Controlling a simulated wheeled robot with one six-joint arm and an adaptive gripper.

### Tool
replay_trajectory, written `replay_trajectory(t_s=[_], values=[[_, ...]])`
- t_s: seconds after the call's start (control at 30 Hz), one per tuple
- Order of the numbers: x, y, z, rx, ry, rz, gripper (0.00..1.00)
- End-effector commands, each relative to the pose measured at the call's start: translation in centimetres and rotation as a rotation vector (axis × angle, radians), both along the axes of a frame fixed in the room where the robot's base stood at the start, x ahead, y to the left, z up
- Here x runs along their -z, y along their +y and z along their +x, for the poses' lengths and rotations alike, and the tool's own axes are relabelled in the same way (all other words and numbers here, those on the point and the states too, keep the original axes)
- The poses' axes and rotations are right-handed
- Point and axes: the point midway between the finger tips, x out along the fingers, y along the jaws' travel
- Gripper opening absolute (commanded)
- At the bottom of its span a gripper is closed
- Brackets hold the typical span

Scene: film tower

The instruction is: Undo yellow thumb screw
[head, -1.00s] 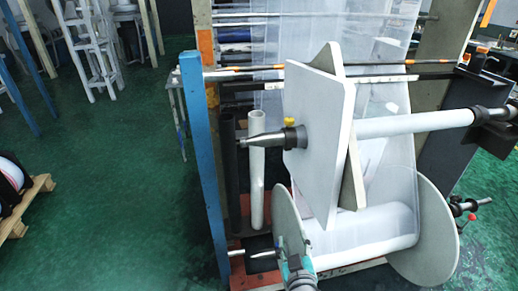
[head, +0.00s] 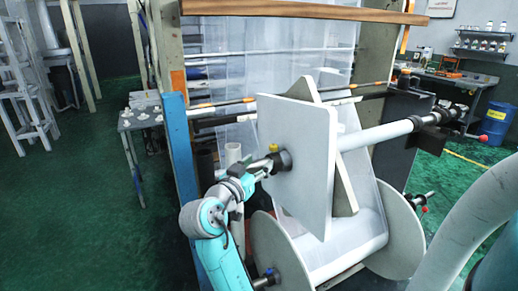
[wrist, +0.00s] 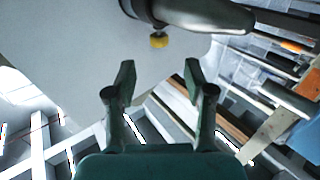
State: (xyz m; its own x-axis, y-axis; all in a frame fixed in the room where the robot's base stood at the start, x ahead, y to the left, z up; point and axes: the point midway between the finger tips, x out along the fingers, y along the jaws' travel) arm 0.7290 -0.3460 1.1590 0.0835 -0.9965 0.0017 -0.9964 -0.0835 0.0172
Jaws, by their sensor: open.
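The yellow thumb screw (wrist: 159,41) sticks out of a dark collar (wrist: 143,12) on the shaft, in the upper middle of the wrist view. In the head view the small yellow screw (head: 273,148) shows by the collar (head: 282,160), in front of the square white plate (head: 290,205). My gripper (wrist: 158,76) is open and empty, its two fingers pointing towards the screw but apart from it. The screw lies just beyond the fingertips, roughly centred between them. In the head view my wrist covers the shaft's tapered end, and the fingers are hard to make out.
The tapered shaft end (wrist: 215,14) runs right from the collar, close above my fingers. A blue post (head: 180,150) stands left of my arm. Round end discs (head: 405,232) of a lower roll sit below the plate. Green floor is open at left.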

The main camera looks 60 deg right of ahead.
Motion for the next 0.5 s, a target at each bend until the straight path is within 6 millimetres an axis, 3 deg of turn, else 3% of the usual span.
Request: replay_trajectory(t_s=[0.27,0.5], values=[[-0.7,-1.8,-0.3,0.027,-0.018,0.003,0.54],[-0.7,-6.0,-0.1,0.028,-0.018,0.003,0.54]])
